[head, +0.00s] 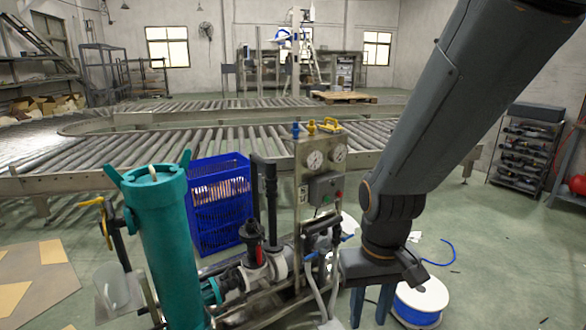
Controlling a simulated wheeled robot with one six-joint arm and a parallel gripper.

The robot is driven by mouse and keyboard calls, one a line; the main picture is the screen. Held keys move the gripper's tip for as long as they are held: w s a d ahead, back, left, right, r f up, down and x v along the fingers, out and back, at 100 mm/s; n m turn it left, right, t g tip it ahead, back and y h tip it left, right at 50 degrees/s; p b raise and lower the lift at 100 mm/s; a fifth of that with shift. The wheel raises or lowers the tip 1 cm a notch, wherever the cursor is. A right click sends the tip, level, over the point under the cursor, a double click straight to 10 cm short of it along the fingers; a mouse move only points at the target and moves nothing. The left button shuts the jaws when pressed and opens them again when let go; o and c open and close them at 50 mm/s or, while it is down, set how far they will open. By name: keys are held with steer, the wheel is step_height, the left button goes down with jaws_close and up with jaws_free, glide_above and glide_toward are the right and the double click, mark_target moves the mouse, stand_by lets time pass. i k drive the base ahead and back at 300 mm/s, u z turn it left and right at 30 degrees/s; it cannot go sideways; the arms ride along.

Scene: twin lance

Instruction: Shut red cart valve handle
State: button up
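The cart (235,315) stands in front of me with a teal filter housing (168,235), pipes and a gauge panel. A small red part (260,254), which looks like the red valve handle, sits on the low pipework between the teal housing and the panel. A black piece beside it partly hides it, so I cannot tell its exact angle. My gripper (370,308) hangs pointing down to the right of the panel, away from the red part. Its two bluish fingers are apart with nothing seen between them; their tips are near the bottom edge of the picture.
Pressure gauges (315,159), a grey switch box (326,188) and blue and yellow valve handles (330,125) stand left of my arm. A blue crate (220,205) is behind the cart. A white spool (421,300) lies right of my gripper. Green floor is free farther right.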

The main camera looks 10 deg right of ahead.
mark_target(258, 251)
steer(key=u, duration=0.8)
steer(key=i, duration=0.35)
steer(key=z, duration=0.45)
